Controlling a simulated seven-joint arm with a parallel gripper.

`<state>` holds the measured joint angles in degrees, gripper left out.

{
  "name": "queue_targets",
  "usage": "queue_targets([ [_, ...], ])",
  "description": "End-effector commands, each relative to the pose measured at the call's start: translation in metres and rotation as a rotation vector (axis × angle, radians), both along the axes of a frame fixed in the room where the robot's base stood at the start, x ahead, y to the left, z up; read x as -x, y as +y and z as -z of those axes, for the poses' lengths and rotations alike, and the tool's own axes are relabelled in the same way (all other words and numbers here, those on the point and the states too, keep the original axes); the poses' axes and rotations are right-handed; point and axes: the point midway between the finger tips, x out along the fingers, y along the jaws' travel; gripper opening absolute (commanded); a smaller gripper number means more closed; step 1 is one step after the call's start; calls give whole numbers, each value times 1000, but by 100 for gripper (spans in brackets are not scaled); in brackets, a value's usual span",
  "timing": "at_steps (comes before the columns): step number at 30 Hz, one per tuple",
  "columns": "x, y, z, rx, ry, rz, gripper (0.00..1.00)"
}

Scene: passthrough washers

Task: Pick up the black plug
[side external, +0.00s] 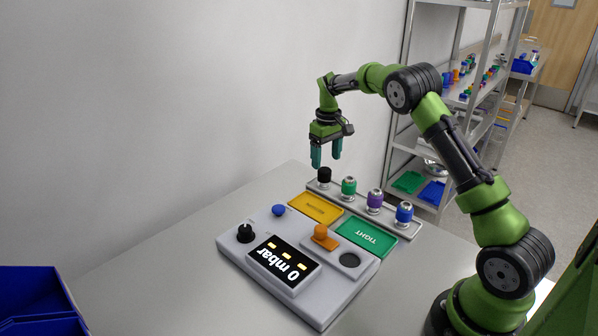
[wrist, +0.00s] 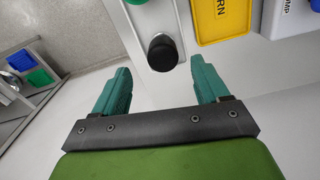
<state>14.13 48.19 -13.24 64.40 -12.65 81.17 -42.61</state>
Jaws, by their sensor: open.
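The black plug (side external: 324,175) stands upright at the far left end of a grey rack, in a row with green, purple and blue plugs. In the wrist view the black plug (wrist: 162,52) shows from above, just beyond the fingertips and between their lines. My gripper (side external: 326,160) is open and empty, pointing down above the black plug. In the wrist view its two teal fingers (wrist: 164,78) are spread wide, with the plug apart from both.
The green plug (side external: 348,187) is the nearest neighbour, then the purple plug (side external: 375,201) and blue plug (side external: 404,213). A yellow tray (side external: 316,208), a green tray (side external: 366,237) and a grey console (side external: 320,308) with an orange knob (side external: 322,232) lie in front. A wall stands behind.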

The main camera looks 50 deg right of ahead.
Motion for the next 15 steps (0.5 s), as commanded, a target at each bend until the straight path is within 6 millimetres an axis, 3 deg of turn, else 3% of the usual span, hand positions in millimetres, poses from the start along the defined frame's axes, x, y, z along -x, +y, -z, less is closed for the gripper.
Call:
queue_targets([
  [5,0,1,12,-1,1,-1,74],
  [15,0,4,56,-1,1,0,74],
])
